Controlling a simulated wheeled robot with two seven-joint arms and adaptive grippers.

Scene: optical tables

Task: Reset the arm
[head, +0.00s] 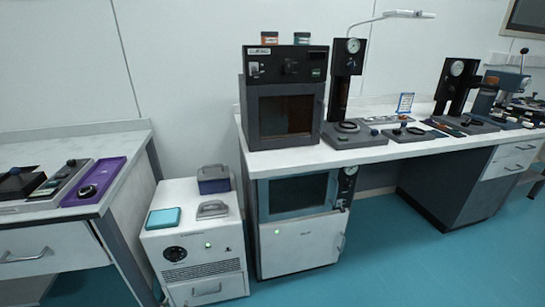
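Neither of my arms shows in the head view, and both grippers are out of sight. The task names no object apart from the arm. In front of me stands a long white bench (384,150) with instruments on it. A dark box-shaped oven (287,113) with a window sits at its left end, its door closed.
A low white cabinet unit (200,262) carries a teal box (163,218) and grey items. A second table (62,241) at left holds a purple tray (101,178). Gauge stands (339,97) line the bench. Teal floor (400,255) is open at lower right.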

